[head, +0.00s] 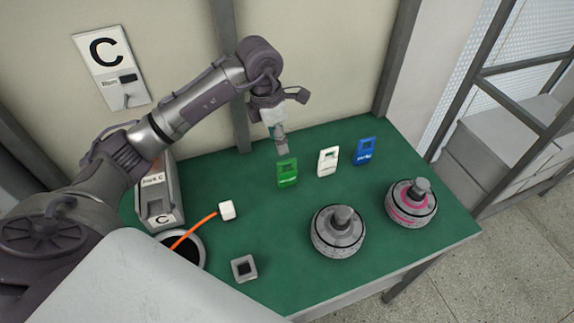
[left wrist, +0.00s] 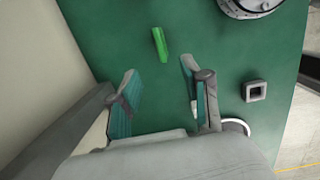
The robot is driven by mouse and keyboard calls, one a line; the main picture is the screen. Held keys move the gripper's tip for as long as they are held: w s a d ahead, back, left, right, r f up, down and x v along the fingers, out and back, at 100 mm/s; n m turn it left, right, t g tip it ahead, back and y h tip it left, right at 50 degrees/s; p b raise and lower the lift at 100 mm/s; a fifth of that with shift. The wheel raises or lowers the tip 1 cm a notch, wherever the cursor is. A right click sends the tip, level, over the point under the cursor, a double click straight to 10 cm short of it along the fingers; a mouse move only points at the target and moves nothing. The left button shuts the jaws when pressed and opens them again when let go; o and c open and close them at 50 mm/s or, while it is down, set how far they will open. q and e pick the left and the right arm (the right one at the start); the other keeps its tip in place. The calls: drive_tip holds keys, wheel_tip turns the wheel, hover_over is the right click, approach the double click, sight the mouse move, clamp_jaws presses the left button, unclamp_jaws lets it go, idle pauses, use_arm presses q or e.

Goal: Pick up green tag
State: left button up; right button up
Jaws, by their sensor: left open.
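The green tag (head: 287,173) stands on the green table, near the back and left of the white tag. In the left wrist view the green tag (left wrist: 160,44) shows as a narrow upright strip, ahead of the fingertips. My left gripper (head: 280,146) hangs just above and behind the tag in the head view. In the wrist view its fingers (left wrist: 160,75) are apart, with bare table between them. The tag looks close to the fingertips, but I cannot tell the exact gap. My right gripper is not in view.
A white tag (head: 328,161) and a blue tag (head: 364,151) stand to the right. Two hub motors, one grey (head: 338,231) and one with pink marks (head: 411,203), sit nearer the front. A grey square block (head: 244,268) and a white cube (head: 227,210) on an orange cable lie left.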

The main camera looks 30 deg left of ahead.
use_arm(q)
drive_tip(key=p, duration=0.1)
hover_over(287, 170)
drive_tip(key=f, duration=0.4)
drive_tip(key=s+f, duration=0.1)
drive_tip(key=f, duration=0.2)
drive_tip(key=shift+a, duration=0.35)
drive_tip(key=shift+w+f, duration=0.1)
drive_tip(key=shift+f, duration=0.3)
drive_tip(key=shift+w+d+f+p, duration=0.1)
drive_tip(key=shift+f+p, duration=0.45)
drive_tip(key=shift+f, duration=0.05)
drive_tip(key=f, duration=0.2)
drive_tip(key=f+p, duration=0.1)
drive_tip(key=shift+w+d+f, duration=0.25)
drive_tip(key=shift+w, duration=0.05)
drive_tip(key=shift+f, duration=0.35)
drive_tip(key=shift+c, duration=0.7)
clamp_jaws()
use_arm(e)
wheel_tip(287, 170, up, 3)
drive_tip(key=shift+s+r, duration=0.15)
